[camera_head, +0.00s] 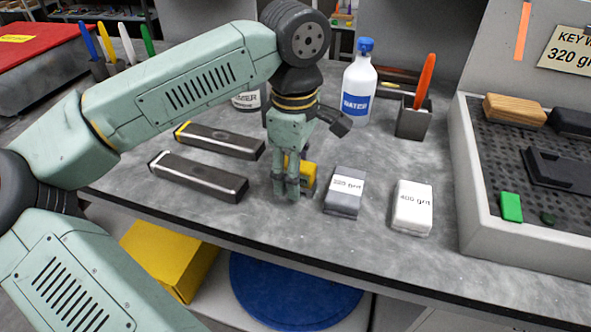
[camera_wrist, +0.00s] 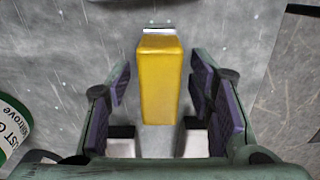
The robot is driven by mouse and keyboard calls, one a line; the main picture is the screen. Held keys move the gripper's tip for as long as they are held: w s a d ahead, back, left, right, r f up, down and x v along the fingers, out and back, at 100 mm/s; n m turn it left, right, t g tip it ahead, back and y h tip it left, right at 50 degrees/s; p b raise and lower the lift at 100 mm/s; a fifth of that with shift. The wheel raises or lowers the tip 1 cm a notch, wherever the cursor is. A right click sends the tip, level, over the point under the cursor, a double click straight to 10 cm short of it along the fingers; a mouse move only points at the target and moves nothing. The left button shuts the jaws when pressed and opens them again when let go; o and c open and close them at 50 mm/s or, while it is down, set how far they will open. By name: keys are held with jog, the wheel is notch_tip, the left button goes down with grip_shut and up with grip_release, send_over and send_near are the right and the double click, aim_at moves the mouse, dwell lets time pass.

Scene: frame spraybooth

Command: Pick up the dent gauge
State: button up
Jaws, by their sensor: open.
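A yellow block (camera_wrist: 160,85) with a metal piece at its far end lies on the grey bench; I take it for the dent gauge, though no label shows. In the head view the yellow block (camera_head: 308,177) is partly hidden behind my fingers. My gripper (camera_head: 287,194) points down over it. In the wrist view my gripper (camera_wrist: 161,88) is open, with one finger on each side of the block and a gap on both sides. I cannot tell how far the fingertips are above the bench.
Two long dark bars (camera_head: 198,177) (camera_head: 220,140) lie left of my gripper. A grey 220-grit block (camera_head: 345,193) and a white 400-grit block (camera_head: 412,208) lie to the right. A water bottle (camera_head: 359,88) and a grey holder (camera_head: 412,122) stand behind. A raised tray (camera_head: 482,228) bounds the right side.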

jog(key=shift+c, duration=0.5)
grip_shut()
